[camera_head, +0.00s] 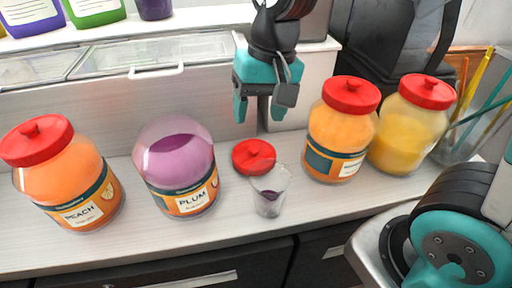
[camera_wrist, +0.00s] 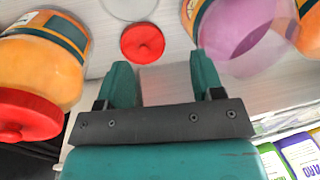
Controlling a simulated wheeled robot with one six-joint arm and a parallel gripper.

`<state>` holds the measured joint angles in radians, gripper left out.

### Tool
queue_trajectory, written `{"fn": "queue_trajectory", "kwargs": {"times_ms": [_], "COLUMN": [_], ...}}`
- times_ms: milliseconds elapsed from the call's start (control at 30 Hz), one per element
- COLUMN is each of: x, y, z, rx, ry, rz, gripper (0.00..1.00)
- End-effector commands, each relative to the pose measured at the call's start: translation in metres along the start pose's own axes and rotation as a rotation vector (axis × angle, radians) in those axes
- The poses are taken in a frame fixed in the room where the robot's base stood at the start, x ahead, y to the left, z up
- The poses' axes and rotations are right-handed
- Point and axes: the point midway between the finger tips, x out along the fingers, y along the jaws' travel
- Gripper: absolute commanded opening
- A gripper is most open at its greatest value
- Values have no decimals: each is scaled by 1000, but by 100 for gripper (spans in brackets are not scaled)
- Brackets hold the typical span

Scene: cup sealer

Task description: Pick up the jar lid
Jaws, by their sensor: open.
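The red jar lid (camera_head: 254,156) lies flat on the white counter, between the plum jar (camera_head: 180,165) and an orange jar (camera_head: 341,130), just behind a clear cup. The plum jar has no lid on it. My gripper (camera_head: 259,115) is open and empty, above and behind the lid, with its teal fingers pointing down. In the wrist view the lid (camera_wrist: 142,42) shows beyond the two fingertips, nearer the left one. The gripper (camera_wrist: 160,72) does not touch it.
The clear cup (camera_head: 269,192) with some purple content stands right in front of the lid. A peach jar (camera_head: 62,175) stands at the left. A yellow jar (camera_head: 408,125) and a holder with straws (camera_head: 470,125) stand at the right. A handled clear cover (camera_head: 150,55) is behind.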

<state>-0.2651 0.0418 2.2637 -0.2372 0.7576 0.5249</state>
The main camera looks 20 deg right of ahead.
Motion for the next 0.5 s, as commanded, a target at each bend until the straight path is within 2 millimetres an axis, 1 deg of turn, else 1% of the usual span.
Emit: {"fn": "queue_trajectory", "kwargs": {"times_ms": [33, 100, 200, 300, 333, 433, 500], "x": [-2, 3, 12, 19, 21, 30, 42], "y": [4, 11, 19, 24, 25, 27, 29], "z": [-24, -51, -80, -97, -100, -105, -105], "rx": [134, 313, 513, 640, 663, 704, 708], "ry": [-1, 12, 35, 53, 57, 61, 60], "rz": [37, 83, 132, 162, 168, 179, 182], "gripper": [61, 61, 61, 61, 61, 61, 61]}}
